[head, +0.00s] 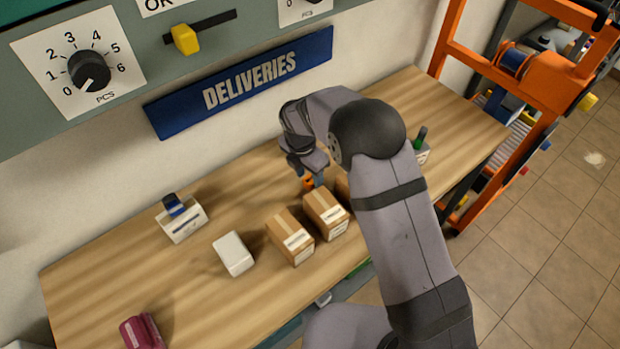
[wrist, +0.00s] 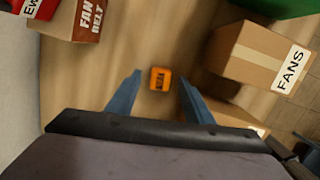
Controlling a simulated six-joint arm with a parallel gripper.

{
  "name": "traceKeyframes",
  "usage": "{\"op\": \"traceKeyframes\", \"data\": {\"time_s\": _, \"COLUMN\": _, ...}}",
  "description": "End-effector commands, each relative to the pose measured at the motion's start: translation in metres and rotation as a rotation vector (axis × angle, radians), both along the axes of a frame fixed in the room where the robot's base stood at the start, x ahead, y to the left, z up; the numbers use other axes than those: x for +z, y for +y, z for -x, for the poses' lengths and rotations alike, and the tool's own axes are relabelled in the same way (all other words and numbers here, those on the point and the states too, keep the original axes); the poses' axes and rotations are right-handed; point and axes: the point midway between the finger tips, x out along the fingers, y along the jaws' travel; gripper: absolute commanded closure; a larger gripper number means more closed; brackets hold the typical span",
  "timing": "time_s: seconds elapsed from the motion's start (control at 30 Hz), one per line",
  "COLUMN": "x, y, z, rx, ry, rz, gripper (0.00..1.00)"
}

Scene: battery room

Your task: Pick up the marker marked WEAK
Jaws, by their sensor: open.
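The marker is a small orange block (wrist: 160,78) with dark lettering that appears to read WEAK. It sits on the wooden bench in the wrist view. My gripper (wrist: 158,84) is open, with one blue finger on each side of the marker and a gap on both sides. Nothing is held. In the head view my gripper (head: 315,180) is low over the bench, behind the cardboard boxes. A bit of orange (head: 308,183) shows beside a blue finger there; the rest is hidden by my arm and gripper.
Cardboard boxes (head: 290,237) stand near the bench's front edge; one marked FANS (wrist: 262,58) is right of my fingers. A FAN BELT box (wrist: 72,18) is upper left. A white block (head: 233,254), a white holder (head: 183,222) and a maroon object (head: 142,332) stand left.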

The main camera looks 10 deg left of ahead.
Motion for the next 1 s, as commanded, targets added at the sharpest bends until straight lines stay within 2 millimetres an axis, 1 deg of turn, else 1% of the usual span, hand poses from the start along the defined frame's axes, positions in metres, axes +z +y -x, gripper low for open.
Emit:
{"op": "traceKeyframes", "data": {"time_s": 0.13, "x": -0.0089, "y": -0.0010, "z": -0.0008, "rx": 0.000, "ry": 0.000, "rz": 0.000, "gripper": 0.53}}
{"op": "traceKeyframes", "data": {"time_s": 0.37, "x": -0.0107, "y": -0.0010, "z": -0.0010, "rx": 0.000, "ry": -0.001, "rz": -0.001, "gripper": 0.53}}
{"op": "traceKeyframes", "data": {"time_s": 0.4, "x": -0.0107, "y": -0.0010, "z": -0.0010, "rx": 0.000, "ry": -0.001, "rz": -0.001, "gripper": 0.58}}
{"op": "traceKeyframes", "data": {"time_s": 0.57, "x": -0.0105, "y": -0.0010, "z": -0.0010, "rx": 0.000, "ry": -0.001, "rz": -0.001, "gripper": 0.96}}
{"op": "traceKeyframes", "data": {"time_s": 0.87, "x": -0.0097, "y": -0.0008, "z": -0.0011, "rx": 0.000, "ry": -0.001, "rz": -0.001, "gripper": 0.97}}
{"op": "traceKeyframes", "data": {"time_s": 1.0, "x": -0.0032, "y": -0.0004, "z": -0.0019, "rx": -0.001, "ry": -0.003, "rz": -0.001, "gripper": 0.97}}
